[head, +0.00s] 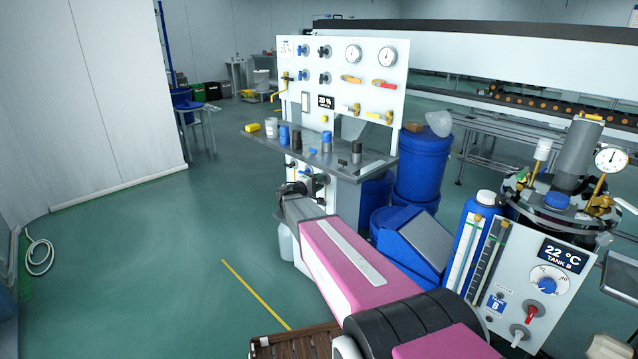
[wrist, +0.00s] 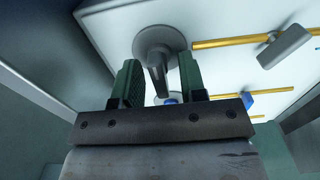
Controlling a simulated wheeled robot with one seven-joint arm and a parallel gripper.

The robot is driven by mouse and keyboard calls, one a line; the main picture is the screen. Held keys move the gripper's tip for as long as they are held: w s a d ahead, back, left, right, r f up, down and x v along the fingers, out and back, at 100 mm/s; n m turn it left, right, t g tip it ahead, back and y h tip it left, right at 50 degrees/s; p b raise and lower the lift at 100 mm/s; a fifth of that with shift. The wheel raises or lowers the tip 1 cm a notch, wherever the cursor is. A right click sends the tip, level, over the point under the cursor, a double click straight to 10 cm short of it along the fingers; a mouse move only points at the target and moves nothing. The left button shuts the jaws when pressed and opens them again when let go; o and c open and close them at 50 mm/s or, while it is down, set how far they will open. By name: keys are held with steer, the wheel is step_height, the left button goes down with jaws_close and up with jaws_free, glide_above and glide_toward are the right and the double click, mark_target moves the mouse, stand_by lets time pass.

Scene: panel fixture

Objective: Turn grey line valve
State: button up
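In the wrist view a grey round valve (wrist: 158,42) is mounted on the white panel, with a narrow grey bar handle standing out from it. My gripper (wrist: 158,68) is open, with its two dark green fingers on either side of that handle. A gap shows between the handle and each finger. In the head view my gripper (head: 298,187) is at the lower part of the panel (head: 345,60), under the shelf, and my arm hides part of that area. No label naming the valve is readable.
In the wrist view a second grey handle (wrist: 285,46) sits on a yellow pipe to the right, and a blue handle (wrist: 250,101) is below it. The panel's shelf (head: 345,160) holds several small items above my gripper. Blue drums (head: 422,165) stand to the right.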

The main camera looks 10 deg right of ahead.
steer(key=shift+d, duration=0.1)
jaws_close()
steer(key=shift+n, duration=0.4)
steer(key=n, duration=1.2)
steer(key=shift+n, duration=0.4)
steer(key=n, duration=0.4)
steer(key=shift+n, duration=0.3)
